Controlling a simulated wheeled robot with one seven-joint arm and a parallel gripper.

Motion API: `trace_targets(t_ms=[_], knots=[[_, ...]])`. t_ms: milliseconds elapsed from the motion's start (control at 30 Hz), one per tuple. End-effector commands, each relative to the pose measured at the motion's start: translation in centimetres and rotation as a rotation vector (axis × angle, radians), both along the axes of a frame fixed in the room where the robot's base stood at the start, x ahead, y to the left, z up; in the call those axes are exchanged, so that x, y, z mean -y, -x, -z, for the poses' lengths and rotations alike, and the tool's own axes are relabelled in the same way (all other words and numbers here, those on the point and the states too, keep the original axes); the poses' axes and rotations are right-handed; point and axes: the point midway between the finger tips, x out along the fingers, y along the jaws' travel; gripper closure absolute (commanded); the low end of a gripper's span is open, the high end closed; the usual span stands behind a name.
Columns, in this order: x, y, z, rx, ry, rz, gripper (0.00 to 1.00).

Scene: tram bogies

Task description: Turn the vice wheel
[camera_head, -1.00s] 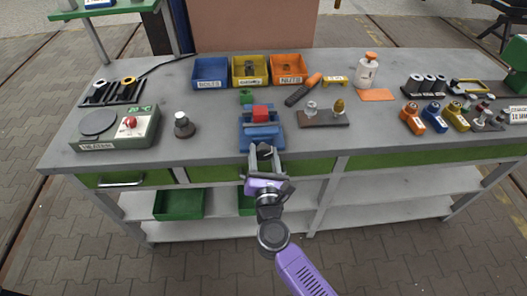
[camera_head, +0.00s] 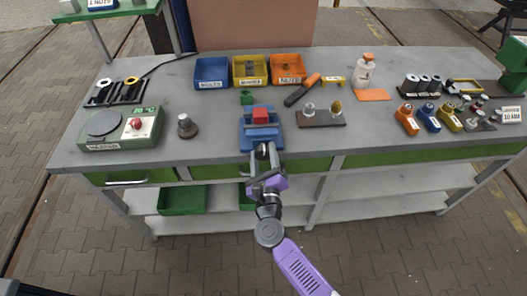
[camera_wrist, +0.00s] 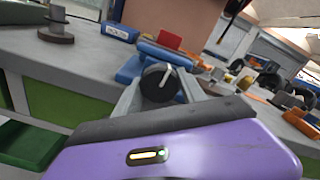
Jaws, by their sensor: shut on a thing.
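The blue vice (camera_head: 262,133) stands at the front edge of the grey bench with a red block (camera_head: 260,116) in its jaws. Its black wheel (camera_wrist: 160,82) with a pale line across its face points toward me at the vice's front. My gripper (camera_head: 264,160) is at the bench's front edge, its fingers on either side of the wheel and shut on it. In the wrist view the grey fingers flank the wheel and the blue vice (camera_wrist: 151,62) shows behind. The contact faces of the fingers are hard to see.
A heater (camera_head: 122,127) and a dark knobbed piece (camera_head: 187,126) stand left of the vice. A dark tray (camera_head: 320,117) with small parts lies to the right. Blue, yellow and orange bins (camera_head: 287,68) are behind. Open floor lies in front of the bench.

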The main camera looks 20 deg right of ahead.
Motion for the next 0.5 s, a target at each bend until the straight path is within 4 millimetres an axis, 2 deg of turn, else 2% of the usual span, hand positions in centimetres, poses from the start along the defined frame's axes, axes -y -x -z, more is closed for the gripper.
trace_targets(t_ms=[200, 500], knots=[[-0.04, 0.06, -0.03, -0.046, 0.135, -0.001, 0.93], [-0.05, 0.06, 0.08, -0.078, 0.233, -0.001, 0.93]])
